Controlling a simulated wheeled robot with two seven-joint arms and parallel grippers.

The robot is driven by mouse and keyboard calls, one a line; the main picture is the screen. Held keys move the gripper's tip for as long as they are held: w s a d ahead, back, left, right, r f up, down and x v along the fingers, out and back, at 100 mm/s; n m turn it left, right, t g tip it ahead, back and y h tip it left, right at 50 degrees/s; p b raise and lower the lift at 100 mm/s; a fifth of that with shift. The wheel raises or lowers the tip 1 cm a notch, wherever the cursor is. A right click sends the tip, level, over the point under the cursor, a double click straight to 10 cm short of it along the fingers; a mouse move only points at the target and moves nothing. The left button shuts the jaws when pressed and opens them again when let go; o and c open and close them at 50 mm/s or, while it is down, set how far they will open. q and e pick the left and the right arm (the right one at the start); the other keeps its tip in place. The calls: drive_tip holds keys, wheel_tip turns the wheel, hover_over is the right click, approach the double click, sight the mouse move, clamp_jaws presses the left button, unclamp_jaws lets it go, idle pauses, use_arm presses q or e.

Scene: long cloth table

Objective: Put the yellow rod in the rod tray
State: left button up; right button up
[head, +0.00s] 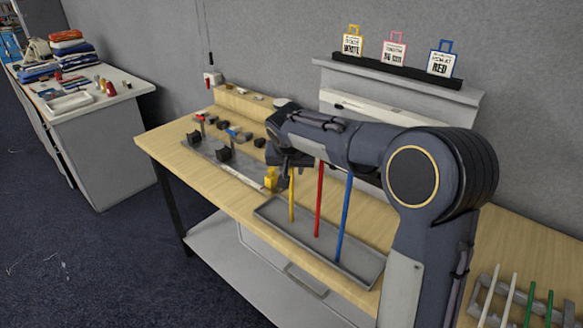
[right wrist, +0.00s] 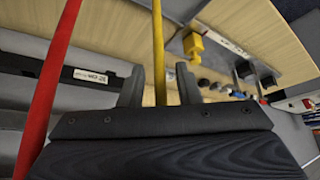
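The thin yellow rod (head: 291,196) stands upright at the left end of a shallow grey tray (head: 367,272) on the table. A red rod (head: 319,200) and a blue rod (head: 345,217) stand upright to its right. My right gripper (head: 287,163) is at the upper part of the yellow rod, its fingers partly hidden by my arm in the head view. In the right wrist view, the yellow rod (right wrist: 158,45) shows between the two spread fingers of this gripper (right wrist: 160,88), with gaps on both sides. My left gripper is not in view.
A yellow block-like piece (head: 271,179) stands left of the tray. A grey board (head: 205,153) with dark fixtures lies farther left. A grey rack (head: 487,293) with white and green rods is at lower right. A wall shelf (head: 400,78) with small signs is behind my arm.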

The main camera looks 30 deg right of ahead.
drive_tip(key=v, duration=1.2)
drive_tip(key=s+a+f+n+y, duration=0.1)
drive_tip(key=s+a+f+y, duration=0.1)
drive_tip(key=s+f, duration=0.3)
drive_tip(key=s+a+f+n+y, duration=0.2)
drive_tip(key=s+f, duration=0.2)
drive_tip(key=s, duration=1)
drive_tip(key=s+a+f+n+y, duration=0.1)
drive_tip(key=s+a+f+y, duration=0.2)
drive_tip(key=s, duration=0.6)
wheel_tip(320, 180, down, 3)
drive_tip(key=shift+s+r+n+b, duration=0.2)
drive_tip(key=shift+s+n+b, duration=0.1)
